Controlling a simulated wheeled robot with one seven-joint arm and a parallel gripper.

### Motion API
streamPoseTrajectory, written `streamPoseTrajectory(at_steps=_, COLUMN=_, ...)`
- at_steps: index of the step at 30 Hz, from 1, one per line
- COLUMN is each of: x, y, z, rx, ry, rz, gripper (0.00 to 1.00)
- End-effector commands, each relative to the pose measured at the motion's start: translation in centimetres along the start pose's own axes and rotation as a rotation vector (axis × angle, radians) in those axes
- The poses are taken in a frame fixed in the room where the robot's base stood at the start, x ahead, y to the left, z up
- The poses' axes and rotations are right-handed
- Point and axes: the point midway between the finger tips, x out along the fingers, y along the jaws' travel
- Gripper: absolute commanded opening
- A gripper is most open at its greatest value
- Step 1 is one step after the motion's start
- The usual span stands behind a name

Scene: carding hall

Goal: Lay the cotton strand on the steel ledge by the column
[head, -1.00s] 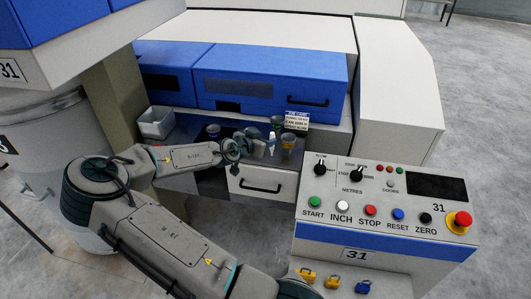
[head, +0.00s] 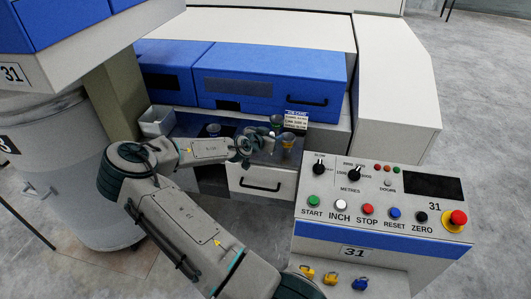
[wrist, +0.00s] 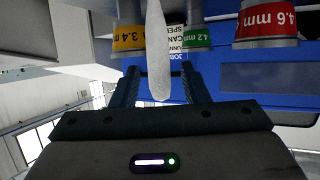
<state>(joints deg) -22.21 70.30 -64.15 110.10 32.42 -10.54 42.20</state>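The cotton strand (wrist: 158,45) is a white, slender, round-ended length in the wrist view, which is upside down. It stands between the two fingers of my gripper (wrist: 160,75), with an apparent gap on each side. The fingers are apart, and I see no clear grip on the strand. In the head view my gripper (head: 265,143) is over the right part of the steel ledge (head: 186,127), and the strand is not clear there. The olive column (head: 118,100) rises at the ledge's left end.
A job card (head: 296,119) is behind; the control panel (head: 385,205) is front right.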

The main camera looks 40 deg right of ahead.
Motion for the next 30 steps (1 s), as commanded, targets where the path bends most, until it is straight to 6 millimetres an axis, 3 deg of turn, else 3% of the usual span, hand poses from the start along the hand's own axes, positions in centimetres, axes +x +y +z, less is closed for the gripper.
streamPoseTrajectory(at_steps=1, x=0.0, y=0.0, z=0.0, rx=0.0, ry=0.0, rz=0.0, gripper=0.26)
streamPoseTrajectory(at_steps=4, x=0.0, y=0.0, z=0.0, rx=0.0, ry=0.0, rz=0.0, gripper=0.0)
streamPoseTrajectory(at_steps=17, x=-0.2, y=0.0, z=-0.3, rx=0.002, ry=0.0, rz=0.0, gripper=0.0)
streamPoseTrajectory(at_steps=23, x=-0.8, y=0.0, z=-1.9, rx=0.005, ry=0.002, rz=-0.001, gripper=0.0)
streamPoseTrajectory(at_steps=26, x=-1.5, y=-0.1, z=-3.6, rx=0.006, ry=0.002, rz=-0.003, gripper=0.0)
streamPoseTrajectory(at_steps=30, x=-2.0, y=2.5, z=-5.0, rx=0.01, ry=-0.001, rz=0.001, gripper=0.0)
